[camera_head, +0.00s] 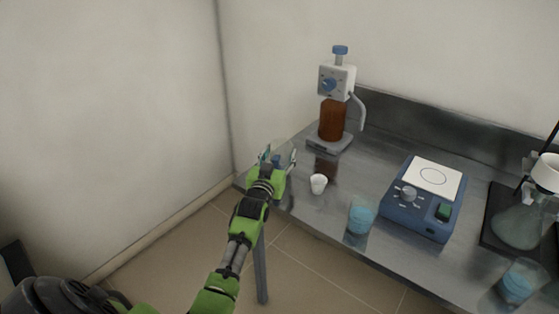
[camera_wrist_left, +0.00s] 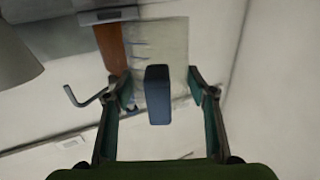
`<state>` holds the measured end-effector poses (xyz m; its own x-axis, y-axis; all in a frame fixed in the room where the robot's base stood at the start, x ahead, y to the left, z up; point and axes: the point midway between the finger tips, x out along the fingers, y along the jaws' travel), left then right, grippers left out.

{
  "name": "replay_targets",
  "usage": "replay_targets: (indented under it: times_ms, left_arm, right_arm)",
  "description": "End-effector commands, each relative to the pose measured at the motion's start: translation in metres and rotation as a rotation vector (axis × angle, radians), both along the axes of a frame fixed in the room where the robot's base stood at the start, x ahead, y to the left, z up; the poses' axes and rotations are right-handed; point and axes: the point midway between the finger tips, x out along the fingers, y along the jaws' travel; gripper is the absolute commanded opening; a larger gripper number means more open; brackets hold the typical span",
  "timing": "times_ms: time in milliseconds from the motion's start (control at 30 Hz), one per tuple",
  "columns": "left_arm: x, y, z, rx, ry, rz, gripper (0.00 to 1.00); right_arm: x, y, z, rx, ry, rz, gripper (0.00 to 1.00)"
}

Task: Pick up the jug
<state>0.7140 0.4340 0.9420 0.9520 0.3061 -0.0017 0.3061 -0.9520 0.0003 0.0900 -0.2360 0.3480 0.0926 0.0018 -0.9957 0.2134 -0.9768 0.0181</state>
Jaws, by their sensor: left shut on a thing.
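The jug is a clear, graduated vessel (camera_wrist_left: 165,45) with a blue handle (camera_wrist_left: 157,95) in the left wrist view. In the head view it is mostly hidden behind my left gripper (camera_head: 278,157), with only a bit of blue (camera_head: 276,161) showing between the fingers, at the left end of the bench. I cannot tell whether the jug's base touches the bench. My right gripper is not in view.
On the steel bench (camera_head: 300,207), a small white cup (camera_head: 318,184) stands just right of my gripper. A dispenser on an amber bottle (camera_head: 332,120) stands behind. Further right are a beaker of blue liquid (camera_head: 361,220), a blue stirrer (camera_head: 415,222) and a flask (camera_head: 520,228).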

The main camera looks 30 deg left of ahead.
Motion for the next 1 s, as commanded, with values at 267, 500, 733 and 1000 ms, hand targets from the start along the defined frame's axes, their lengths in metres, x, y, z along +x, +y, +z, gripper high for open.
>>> replay_targets:
  times_ms: [267, 500, 733, 1000]
  left_arm:
    - [-0.025, -0.014, 0.047, 0.002, -0.006, -0.001, 0.27]
    - [-0.068, -0.037, 0.082, -0.001, -0.003, 0.0, 0.27]
    - [-0.103, -0.056, 0.1, 0.0, -0.002, 0.0, 0.27]
    - [-0.122, -0.066, 0.11, 0.001, -0.002, 0.0, 0.27]
  right_arm:
    - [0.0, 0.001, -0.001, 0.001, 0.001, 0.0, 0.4]
    - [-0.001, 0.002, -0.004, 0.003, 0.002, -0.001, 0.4]
    - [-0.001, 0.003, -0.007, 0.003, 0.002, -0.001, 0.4]
    - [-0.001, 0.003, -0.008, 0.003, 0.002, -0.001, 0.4]
